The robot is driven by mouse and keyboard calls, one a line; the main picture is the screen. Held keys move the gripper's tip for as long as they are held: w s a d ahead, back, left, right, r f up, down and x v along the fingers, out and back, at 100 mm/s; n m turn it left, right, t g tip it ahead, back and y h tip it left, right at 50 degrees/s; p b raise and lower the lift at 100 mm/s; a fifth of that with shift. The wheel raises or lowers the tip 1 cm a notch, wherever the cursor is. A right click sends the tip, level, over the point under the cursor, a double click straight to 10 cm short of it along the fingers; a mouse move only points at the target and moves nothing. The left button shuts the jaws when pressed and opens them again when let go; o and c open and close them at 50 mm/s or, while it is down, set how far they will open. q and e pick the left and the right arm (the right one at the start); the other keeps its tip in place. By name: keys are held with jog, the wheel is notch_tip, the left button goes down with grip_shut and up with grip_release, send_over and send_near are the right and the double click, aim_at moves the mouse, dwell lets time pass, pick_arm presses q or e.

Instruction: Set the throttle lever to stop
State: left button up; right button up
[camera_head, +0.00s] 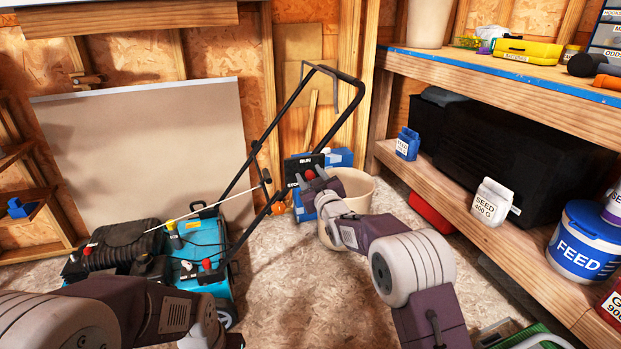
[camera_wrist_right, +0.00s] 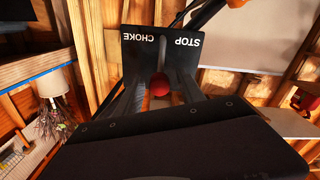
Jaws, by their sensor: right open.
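The throttle plate (camera_head: 304,164) is a dark panel on the mower's handlebar, with a RUN label readable in the head view. In the right wrist view the plate (camera_wrist_right: 160,50) shows upside down, with CHOKE at left and STOP at right. The lever's red knob (camera_wrist_right: 160,85) appears between these two labels; the knob also shows in the head view (camera_head: 310,174). My right gripper (camera_wrist_right: 157,90) is open, its fingers on either side of the knob with gaps visible.
The teal mower (camera_head: 205,245) stands at left, its black handlebar (camera_head: 345,110) rising toward the wall. A beige bucket (camera_head: 357,190) stands behind my right arm. A wooden shelf (camera_head: 500,88) with containers runs along the right. Open floor lies between mower and shelf.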

grip_shut()
jog(key=shift+a, duration=0.1)
jog(key=n, duration=0.1)
jog(key=a+n, duration=0.1)
jog(key=n, duration=0.1)
jog(key=shift+s+a+f, duration=0.15)
jog(key=shift+s, duration=0.1)
jog(key=n, duration=0.1)
jog(key=a+n, duration=0.1)
jog(key=shift+s+f+n, duration=0.15)
jog(key=shift+f+n, duration=0.05)
jog(key=shift+n, duration=0.1)
jog(key=shift+s+a+f+n+p, duration=0.15)
jog(key=shift+a+f+n, duration=0.15)
jog(key=shift+n, duration=0.45)
jog(key=shift+s+a+f+n+p, duration=0.1)
jog(key=shift+a+f+n, duration=0.15)
jog(key=shift+n, duration=0.45)
jog(key=shift+s+a+f+n+p, duration=0.1)
jog(key=shift+a+f+n+p, duration=0.15)
jog(key=shift+n, duration=0.5)
grip_release()
jog(key=shift+r, duration=0.1)
